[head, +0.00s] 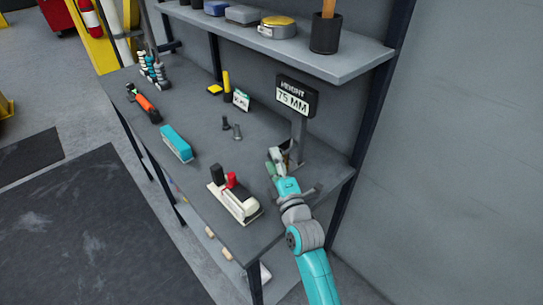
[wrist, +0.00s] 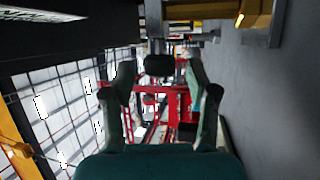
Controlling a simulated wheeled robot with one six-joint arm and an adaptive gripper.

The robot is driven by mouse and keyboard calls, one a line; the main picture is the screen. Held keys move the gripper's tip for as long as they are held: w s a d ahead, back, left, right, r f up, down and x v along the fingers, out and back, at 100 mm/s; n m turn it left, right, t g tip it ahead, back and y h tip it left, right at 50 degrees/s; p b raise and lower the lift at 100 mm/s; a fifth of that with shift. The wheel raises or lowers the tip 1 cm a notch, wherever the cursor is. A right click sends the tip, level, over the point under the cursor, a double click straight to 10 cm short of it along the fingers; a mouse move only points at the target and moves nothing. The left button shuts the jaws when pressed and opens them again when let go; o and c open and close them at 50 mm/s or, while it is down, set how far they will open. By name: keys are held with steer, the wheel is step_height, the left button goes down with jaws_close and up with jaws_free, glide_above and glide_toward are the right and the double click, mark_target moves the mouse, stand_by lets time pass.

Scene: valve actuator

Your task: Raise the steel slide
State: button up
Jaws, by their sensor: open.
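A height stand with a grey post (head: 297,138) carries a dark display (head: 296,95) reading "HEIGHT 75 MM" at the right end of the bench. My gripper (head: 276,157) is at the lower part of this stand, just left of the post. In the wrist view, my gripper (wrist: 159,78) has its two fingers spread apart. A black knob-like piece (wrist: 159,65) at the end of a grey bar (wrist: 153,25) appears between the fingertips, with gaps on both sides. I cannot clearly make out the steel slide; my gripper and arm cover part of the stand.
A white device with red and black knobs (head: 236,199) stands left of my arm. A teal block (head: 176,144), an orange-handled tool (head: 146,105) and two small dark pieces (head: 231,129) lie farther left. A shelf (head: 300,48) overhangs the bench (head: 190,108). Bare bench lies around the small pieces.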

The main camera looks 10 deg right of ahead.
steer(key=shift+x, duration=1.05)
jaws_close()
steer(key=shift+r, duration=0.1)
